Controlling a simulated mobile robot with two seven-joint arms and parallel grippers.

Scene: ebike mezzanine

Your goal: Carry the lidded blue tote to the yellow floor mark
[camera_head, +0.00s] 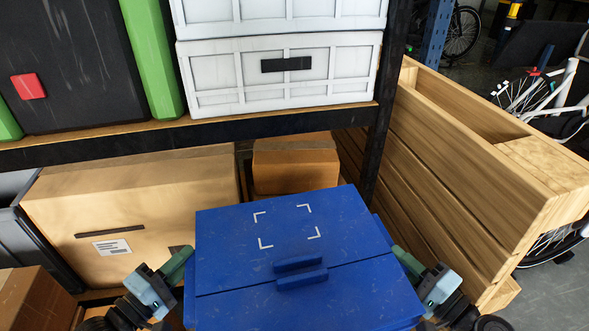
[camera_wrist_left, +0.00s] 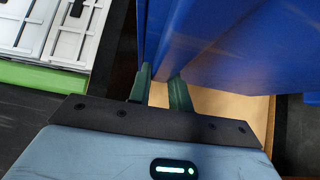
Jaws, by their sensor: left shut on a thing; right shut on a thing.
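The lidded blue tote (camera_head: 230,241) is in the lower middle of the head view, in front of the rack. Its lid is closed, with white corner marks on top and two blue handles at the split. My left gripper (camera_head: 180,262) is shut on the tote's left side. My right gripper (camera_head: 405,262) is shut on its right side. In the left wrist view the left fingers (camera_wrist_left: 160,88) are at the blue tote wall (camera_wrist_left: 230,45). The tote's underside is hidden. The yellow floor mark is not in view.
A black rack (camera_head: 225,127) with white crates (camera_head: 330,90) stands directly ahead. Cardboard boxes (camera_head: 140,190) sit on its lower level. A large wooden crate (camera_head: 460,170) stands close on the right. Bicycles (camera_head: 545,105) and some grey floor (camera_head: 560,285) show beyond it.

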